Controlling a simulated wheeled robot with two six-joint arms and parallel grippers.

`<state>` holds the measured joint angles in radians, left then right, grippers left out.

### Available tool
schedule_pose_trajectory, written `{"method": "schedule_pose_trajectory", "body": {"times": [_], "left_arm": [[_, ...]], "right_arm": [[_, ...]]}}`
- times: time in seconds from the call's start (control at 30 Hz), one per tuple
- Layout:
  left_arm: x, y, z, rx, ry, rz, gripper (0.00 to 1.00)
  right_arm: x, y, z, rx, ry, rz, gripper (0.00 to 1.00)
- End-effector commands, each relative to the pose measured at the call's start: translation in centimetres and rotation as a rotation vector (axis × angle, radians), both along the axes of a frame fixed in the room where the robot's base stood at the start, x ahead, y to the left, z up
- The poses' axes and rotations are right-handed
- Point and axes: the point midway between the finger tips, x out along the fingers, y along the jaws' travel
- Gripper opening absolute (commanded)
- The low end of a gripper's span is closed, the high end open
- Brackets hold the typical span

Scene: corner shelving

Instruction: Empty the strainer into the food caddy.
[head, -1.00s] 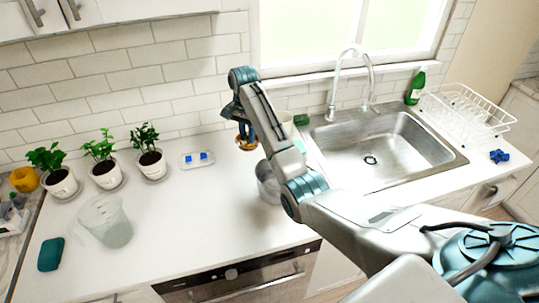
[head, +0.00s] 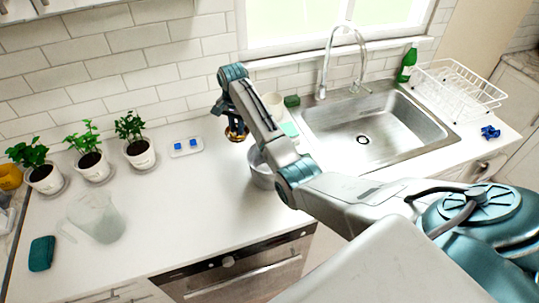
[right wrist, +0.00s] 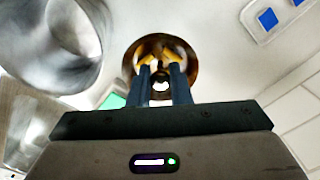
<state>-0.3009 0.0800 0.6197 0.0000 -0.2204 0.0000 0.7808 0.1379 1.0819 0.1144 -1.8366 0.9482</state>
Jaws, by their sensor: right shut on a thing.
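The strainer (head: 237,134) is a small round copper-brown piece hanging under my right gripper (head: 233,118). In the right wrist view the strainer (right wrist: 160,47) is a dark brown ring with yellowish bits in it, and my right gripper's fingers (right wrist: 160,77) are shut on it. The food caddy (head: 260,171) looks like the grey metal bin on the counter, just right of and nearer than the strainer, partly hidden by my right forearm. In the right wrist view the caddy (right wrist: 45,45) is at upper left, apart from the strainer. My left gripper is out of view.
A sink (head: 375,128) with a tap lies to the right, beside a dish rack (head: 455,90). Several potted plants (head: 90,160), a clear jug (head: 97,217) and a teal block (head: 41,253) stand left. A white cup (head: 273,104) stands behind my arm. The counter's middle is clear.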

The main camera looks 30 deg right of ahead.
Motion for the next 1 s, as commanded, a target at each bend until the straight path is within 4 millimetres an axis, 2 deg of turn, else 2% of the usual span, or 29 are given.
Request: {"method": "schedule_pose_trajectory", "body": {"times": [0.33, 0.53, 1.0], "left_arm": [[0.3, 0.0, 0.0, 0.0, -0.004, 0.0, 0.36], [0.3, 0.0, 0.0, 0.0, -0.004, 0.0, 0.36], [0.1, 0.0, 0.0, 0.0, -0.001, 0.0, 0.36]], "right_arm": [[-2.1, -0.7, 0.5, 0.041, -0.145, 0.0, 0.0], [-3.4, -1.1, 1.9, 0.07, -0.242, 0.0, 0.0], [-4.2, -1.3, 2.7, 0.093, -0.309, 0.001, 0.0]]}}
